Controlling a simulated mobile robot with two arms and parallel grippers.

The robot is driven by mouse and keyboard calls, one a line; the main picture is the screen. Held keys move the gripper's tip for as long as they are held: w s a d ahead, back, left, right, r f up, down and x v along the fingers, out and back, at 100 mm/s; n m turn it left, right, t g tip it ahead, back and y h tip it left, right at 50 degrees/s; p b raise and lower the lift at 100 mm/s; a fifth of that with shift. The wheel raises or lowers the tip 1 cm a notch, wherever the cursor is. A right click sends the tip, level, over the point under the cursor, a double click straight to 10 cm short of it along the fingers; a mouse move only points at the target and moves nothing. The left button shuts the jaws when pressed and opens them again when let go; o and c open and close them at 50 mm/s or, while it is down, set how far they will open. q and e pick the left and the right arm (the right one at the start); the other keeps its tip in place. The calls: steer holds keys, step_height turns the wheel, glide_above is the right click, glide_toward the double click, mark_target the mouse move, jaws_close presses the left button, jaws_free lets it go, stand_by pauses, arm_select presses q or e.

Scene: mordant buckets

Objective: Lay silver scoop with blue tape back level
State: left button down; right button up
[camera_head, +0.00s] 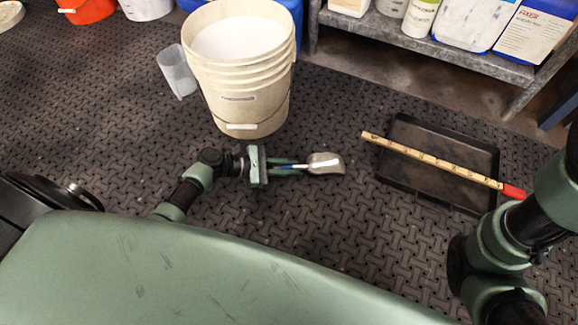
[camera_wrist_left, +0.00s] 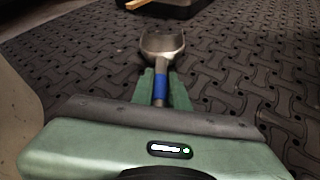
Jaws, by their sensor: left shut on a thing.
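The silver scoop (camera_head: 325,163) with blue tape on its handle shows right of my left gripper (camera_head: 286,168) in the head view. My left gripper is shut on the scoop's handle, and the bowl points right, away from the wrist. In the left wrist view the scoop (camera_wrist_left: 162,43) extends ahead from between the green fingers (camera_wrist_left: 162,88), with the blue tape between them. The bowl's open side appears to face up. I cannot tell its exact height above the mat. My right gripper is not visible; only part of my right arm shows at the right edge.
A large cream bucket (camera_head: 242,92) with white contents stands behind my left gripper. A clear beaker (camera_head: 177,72) is left of it. A black tray (camera_head: 395,178) lies to the right, with a wooden stick (camera_head: 432,160), red at one end, across it. A low shelf (camera_head: 455,55) holds containers.

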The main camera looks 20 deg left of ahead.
arm_select(q)
steer(key=c, duration=1.3)
jaws_free()
steer(key=shift+s+a+r+p, duration=0.25)
steer(key=shift+a+p, duration=0.05)
steer(key=shift+p, duration=0.1)
steer(key=p+v, duration=0.3)
steer(key=v, duration=0.3)
steer(key=shift+s+a+r+p, duration=0.1)
steer(key=shift+a+p, duration=0.05)
steer(key=shift+p, duration=0.2)
steer(key=shift+s+a, duration=0.15)
steer(key=shift+a, duration=0.05)
